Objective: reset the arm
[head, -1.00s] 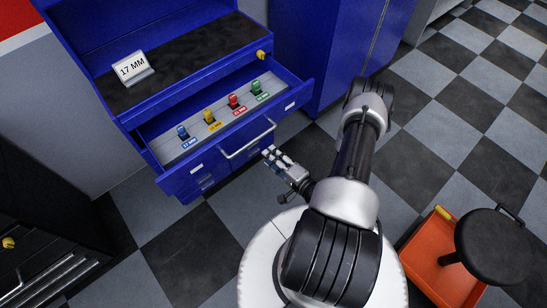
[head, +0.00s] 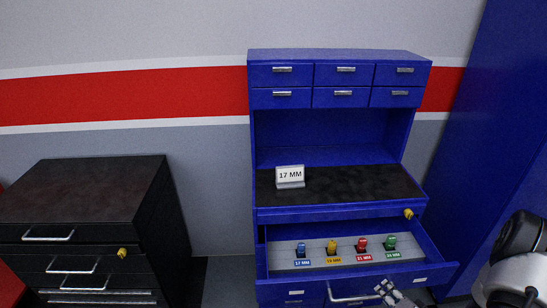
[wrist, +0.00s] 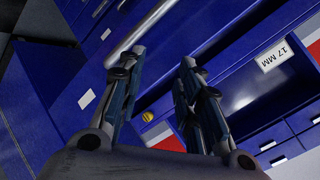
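My gripper (head: 388,290) shows at the bottom edge of the head view, by the right end of the open drawer's handle (head: 350,299). In the wrist view my gripper (wrist: 158,68) has its two fingers apart with nothing between them. The handle (wrist: 143,32) passes close by the left fingertip; I cannot tell whether they touch. My arm (head: 515,270) is mostly cut off at the lower right of the head view.
The blue cabinet's drawer (head: 438,271) stands open, holding blue (head: 301,250), yellow (head: 332,247), red (head: 362,244) and green (head: 390,242) labelled pieces. A "17 MM" sign (head: 290,176) stands on the worktop. A black cabinet (head: 85,195) stands left; a tall blue cabinet (head: 515,130) stands right.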

